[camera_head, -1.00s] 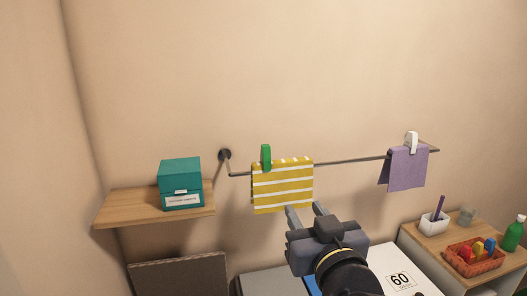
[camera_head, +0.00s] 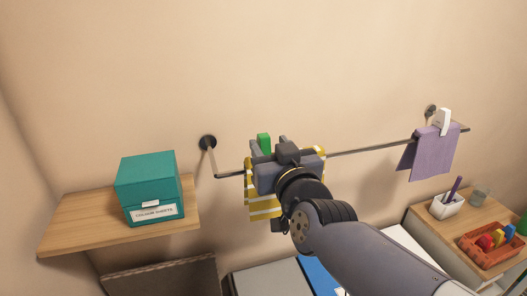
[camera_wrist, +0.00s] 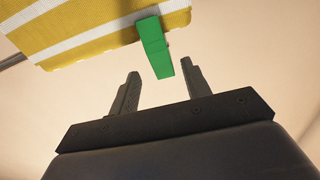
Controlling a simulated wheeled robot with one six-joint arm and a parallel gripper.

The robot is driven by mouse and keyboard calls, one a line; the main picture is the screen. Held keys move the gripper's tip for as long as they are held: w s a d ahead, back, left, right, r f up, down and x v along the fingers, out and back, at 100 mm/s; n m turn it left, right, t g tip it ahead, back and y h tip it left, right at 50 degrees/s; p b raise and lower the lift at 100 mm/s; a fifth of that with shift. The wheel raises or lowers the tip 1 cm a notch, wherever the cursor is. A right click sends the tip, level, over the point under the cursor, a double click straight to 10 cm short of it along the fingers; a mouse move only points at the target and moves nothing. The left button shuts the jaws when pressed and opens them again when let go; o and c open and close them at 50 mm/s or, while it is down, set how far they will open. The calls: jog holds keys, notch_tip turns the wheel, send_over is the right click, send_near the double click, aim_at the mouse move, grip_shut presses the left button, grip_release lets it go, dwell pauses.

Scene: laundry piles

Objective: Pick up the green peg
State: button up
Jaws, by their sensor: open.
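The green peg (camera_head: 264,144) is clipped on the yellow and white striped cloth (camera_head: 262,205), which hangs over a wall rail. In the head view my gripper (camera_head: 268,147) is in front of the cloth and hides much of it and the lower part of the peg. In the wrist view the peg (camera_wrist: 154,47) hangs over the edge of the cloth (camera_wrist: 85,25). My gripper (camera_wrist: 162,82) is open there, with its two fingers apart. The peg's free end appears between the fingertips, closer to the right finger. I cannot tell whether they touch.
A purple cloth (camera_head: 433,153) with a white peg (camera_head: 442,121) hangs on the rail (camera_head: 370,147) to the right. A teal box (camera_head: 148,186) stands on a wooden shelf (camera_head: 75,225) at left. An orange basket (camera_head: 482,256) and white pen holder (camera_head: 446,206) stand at lower right.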

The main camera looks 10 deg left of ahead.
aim_at(261, 137)
jog(key=shift+a+p+x, duration=0.25)
jog(key=shift+p+x, duration=0.55)
jog(key=shift+x, duration=1.75)
jog(key=shift+s+f, duration=0.15)
grip_shut()
